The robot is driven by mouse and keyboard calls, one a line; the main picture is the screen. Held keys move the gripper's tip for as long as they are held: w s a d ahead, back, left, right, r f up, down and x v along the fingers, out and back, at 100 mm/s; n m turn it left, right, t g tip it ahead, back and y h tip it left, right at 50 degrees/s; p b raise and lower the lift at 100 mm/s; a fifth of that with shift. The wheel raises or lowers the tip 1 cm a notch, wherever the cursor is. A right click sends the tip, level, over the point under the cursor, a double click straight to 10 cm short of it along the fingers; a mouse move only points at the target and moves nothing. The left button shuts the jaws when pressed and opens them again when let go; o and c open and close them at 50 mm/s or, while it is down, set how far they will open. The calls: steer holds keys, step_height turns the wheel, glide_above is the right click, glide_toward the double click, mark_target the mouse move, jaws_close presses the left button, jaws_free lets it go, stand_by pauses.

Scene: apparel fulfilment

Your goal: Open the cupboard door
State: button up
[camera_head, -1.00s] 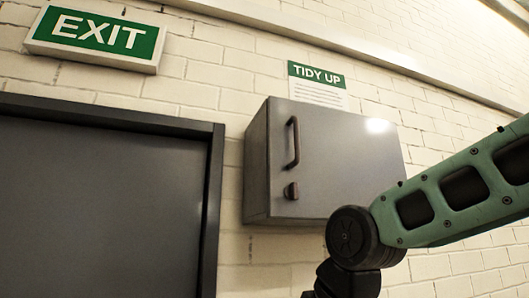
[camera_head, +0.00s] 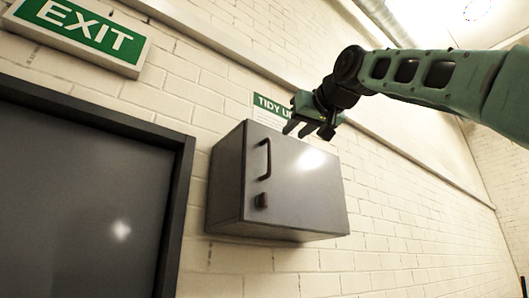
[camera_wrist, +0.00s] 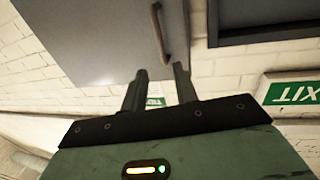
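The grey wall cupboard (camera_head: 295,195) hangs on the white brick wall with its door shut. Its dark bar handle (camera_head: 265,160) runs up and down near the door's left edge, with a small dark latch or knob (camera_head: 261,200) below it. My gripper (camera_head: 297,131) is above the cupboard's upper edge, up and to the right of the handle, and apart from it. In the wrist view the two fingers (camera_wrist: 160,78) stand apart with nothing between them. There the handle (camera_wrist: 160,32) lies beyond the fingertips, and the cupboard door (camera_wrist: 95,40) fills the upper left.
A dark grey door with a dark frame (camera_head: 180,215) is left of the cupboard. A green EXIT sign (camera_head: 80,32) juts out above it. A green TIDY UP notice (camera_head: 267,105) is on the wall behind my gripper. The wall below the cupboard is clear.

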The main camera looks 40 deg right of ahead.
mark_target(270, 153)
steer(key=w+p, duration=0.2)
steer(key=w, duration=0.3)
steer(key=w+d+p, duration=0.1)
steer(key=w, duration=0.4)
steer(key=w+d+p, duration=0.1)
steer(key=w+p, duration=0.1)
steer(key=w, duration=0.3)
steer(key=shift+d+p, duration=0.2)
steer(key=shift+p, duration=0.1)
steer(key=shift+s, duration=0.1)
jaws_close()
